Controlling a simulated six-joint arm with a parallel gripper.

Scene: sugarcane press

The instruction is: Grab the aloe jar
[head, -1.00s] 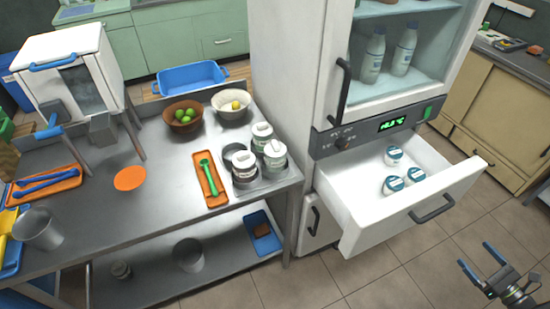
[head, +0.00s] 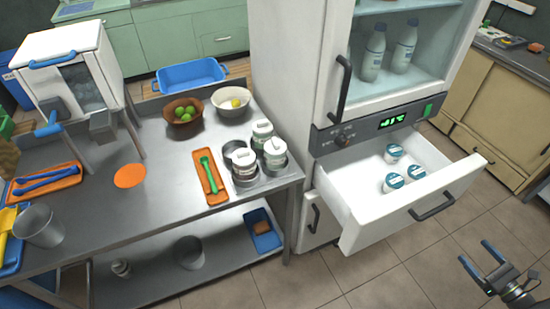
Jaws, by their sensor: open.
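My gripper (head: 474,251) is open and empty at the lower right, over the floor, apart from the drawer and the table.
An orange tray (head: 211,178) with a green utensil lies left of the jars. A brown bowl of limes (head: 184,120) and a pale bowl (head: 231,108) stand behind. The drawer juts out between my gripper and the jars. Floor is clear in front of the drawer.

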